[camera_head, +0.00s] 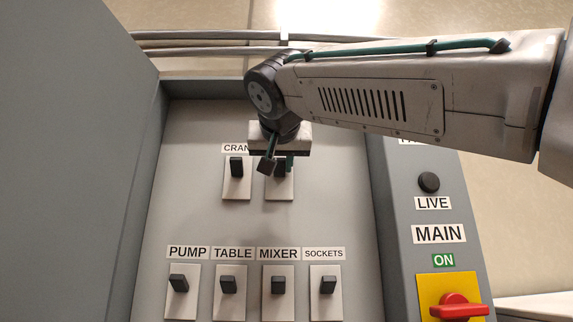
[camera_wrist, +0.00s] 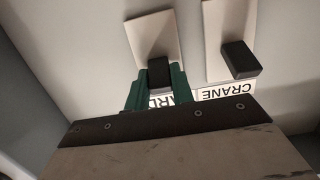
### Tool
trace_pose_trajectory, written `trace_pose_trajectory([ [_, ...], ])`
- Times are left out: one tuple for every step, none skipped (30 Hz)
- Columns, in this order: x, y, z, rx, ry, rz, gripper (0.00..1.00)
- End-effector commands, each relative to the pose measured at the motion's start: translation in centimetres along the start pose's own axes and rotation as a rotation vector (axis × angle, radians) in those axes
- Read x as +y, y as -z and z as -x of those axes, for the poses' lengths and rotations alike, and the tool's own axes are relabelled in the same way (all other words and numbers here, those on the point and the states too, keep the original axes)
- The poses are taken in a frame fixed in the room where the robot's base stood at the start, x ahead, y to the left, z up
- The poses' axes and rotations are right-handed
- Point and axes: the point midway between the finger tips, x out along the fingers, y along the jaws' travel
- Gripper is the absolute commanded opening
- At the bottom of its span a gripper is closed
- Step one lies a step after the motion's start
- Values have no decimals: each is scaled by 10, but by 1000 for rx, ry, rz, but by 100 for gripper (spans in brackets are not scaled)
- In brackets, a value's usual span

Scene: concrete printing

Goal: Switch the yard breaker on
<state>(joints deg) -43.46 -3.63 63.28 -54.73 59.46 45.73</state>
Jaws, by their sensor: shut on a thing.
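The yard breaker's pale plate (camera_head: 279,190) is in the upper row of the open cabinet, right of the crane breaker (camera_head: 236,168). In the wrist view its black lever (camera_wrist: 159,71) sits between my gripper's green fingers, near the label end of the plate (camera_wrist: 150,38). The label is partly covered, with "ARD" letters partly showing. My gripper (camera_head: 278,166) is shut on this lever, with a finger on each side. In the head view my gripper hides most of the lever and the label. The crane lever (camera_wrist: 240,60) is apart from my fingers.
Below are breakers for pump (camera_head: 179,283), table (camera_head: 228,285), mixer (camera_head: 278,285) and sockets (camera_head: 328,285). A red main switch (camera_head: 459,307) is on the right panel, under a dark round LIVE lamp (camera_head: 428,182). The cabinet door (camera_head: 80,150) stands open at left.

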Motion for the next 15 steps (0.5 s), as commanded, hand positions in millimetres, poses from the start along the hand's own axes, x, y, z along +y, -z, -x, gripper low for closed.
trace_pose_trajectory([
  [0, 1, -1, -12, -1, 0, 1],
  [0, 1, -1, -18, 0, 1, 1],
  [0, 1, 0, -22, 1, 1, 1],
  [0, 1, 0, -24, 2, 1, 1],
  [0, 1, 0, -24, 2, 1, 1],
  [0, 1, 0, -24, 2, 1, 1],
  [0, 1, 0, -23, 2, 1, 1],
  [0, 1, 0, -23, 2, 1, 1],
  [0, 1, 0, -23, 2, 1, 1],
  [0, 1, 0, -23, 2, 1, 1],
  [0, 1, 0, -23, 2, 1, 1],
  [0, 1, 0, -22, 2, 1, 35],
  [0, 1, 0, -22, 2, 1, 43],
  [0, 1, 0, -23, 2, 1, 45],
  [0, 1, 0, -23, 2, 1, 45],
])
